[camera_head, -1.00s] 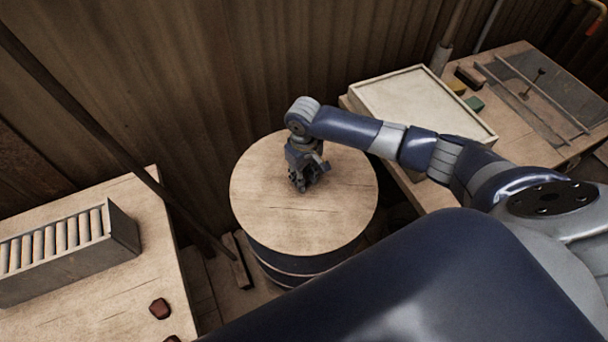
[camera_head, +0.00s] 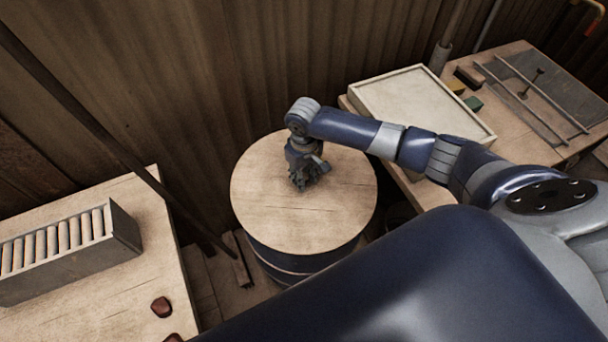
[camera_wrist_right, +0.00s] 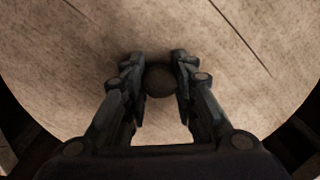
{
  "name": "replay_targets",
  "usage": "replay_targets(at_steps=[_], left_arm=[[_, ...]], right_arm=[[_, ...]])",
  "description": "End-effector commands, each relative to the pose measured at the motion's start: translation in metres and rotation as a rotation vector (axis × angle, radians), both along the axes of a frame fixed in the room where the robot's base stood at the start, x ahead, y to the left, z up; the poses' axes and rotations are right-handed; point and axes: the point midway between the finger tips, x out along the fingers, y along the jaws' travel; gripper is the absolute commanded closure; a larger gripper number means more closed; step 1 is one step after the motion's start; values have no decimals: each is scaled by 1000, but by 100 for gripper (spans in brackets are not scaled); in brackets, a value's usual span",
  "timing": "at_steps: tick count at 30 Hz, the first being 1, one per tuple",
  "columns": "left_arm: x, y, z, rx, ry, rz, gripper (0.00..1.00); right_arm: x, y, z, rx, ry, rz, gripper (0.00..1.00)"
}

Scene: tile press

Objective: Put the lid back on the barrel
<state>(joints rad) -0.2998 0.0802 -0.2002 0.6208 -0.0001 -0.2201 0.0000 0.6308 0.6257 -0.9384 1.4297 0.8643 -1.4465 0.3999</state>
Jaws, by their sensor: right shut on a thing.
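The round wooden lid (camera_head: 300,220) lies on top of the dark barrel (camera_head: 290,262) in the middle of the head view and looks level. Its surface also fills most of the right wrist view (camera_wrist_right: 90,40). A dark round knob (camera_wrist_right: 160,80) stands on the lid. My right gripper (camera_wrist_right: 160,85) is shut on the knob, one finger on each side of it. In the head view my right gripper (camera_head: 304,182) points down at the lid and hides the knob. Whether the lid sits fully on the barrel rim cannot be told. My left gripper is not in view.
A wooden table (camera_head: 160,240) at the left bears a rack of rods (camera_head: 110,245) and a reddish-brown lump (camera_head: 161,307). A bench at the right holds a pale shallow tray (camera_head: 470,127) and small blocks. A corrugated wall (camera_head: 220,70) stands close behind the barrel.

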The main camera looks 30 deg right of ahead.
Motion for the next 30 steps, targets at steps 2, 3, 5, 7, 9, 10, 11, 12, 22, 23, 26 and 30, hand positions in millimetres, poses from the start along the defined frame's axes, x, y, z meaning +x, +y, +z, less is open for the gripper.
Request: replay_targets(at_steps=[2,3,5,7,9,10,11,12,22,23,26,30], left_arm=[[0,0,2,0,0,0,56],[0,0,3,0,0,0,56],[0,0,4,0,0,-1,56],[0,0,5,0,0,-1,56],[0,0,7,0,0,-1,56],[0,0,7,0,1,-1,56],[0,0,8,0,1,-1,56],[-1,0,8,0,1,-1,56],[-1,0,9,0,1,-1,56],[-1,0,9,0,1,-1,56],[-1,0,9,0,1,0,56],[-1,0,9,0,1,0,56]], right_arm=[[1,0,2,2,-3,0,100],[1,0,2,1,-2,0,100],[1,0,2,1,-2,0,100],[1,1,2,1,-2,0,100],[1,1,2,2,-3,0,100],[1,1,2,2,-3,0,100],[1,1,2,2,-3,0,100],[1,1,2,2,-3,0,100],[1,1,1,2,-3,0,100],[1,1,1,2,-3,0,100],[1,1,1,2,-3,0,100],[1,0,1,1,-3,0,100]])
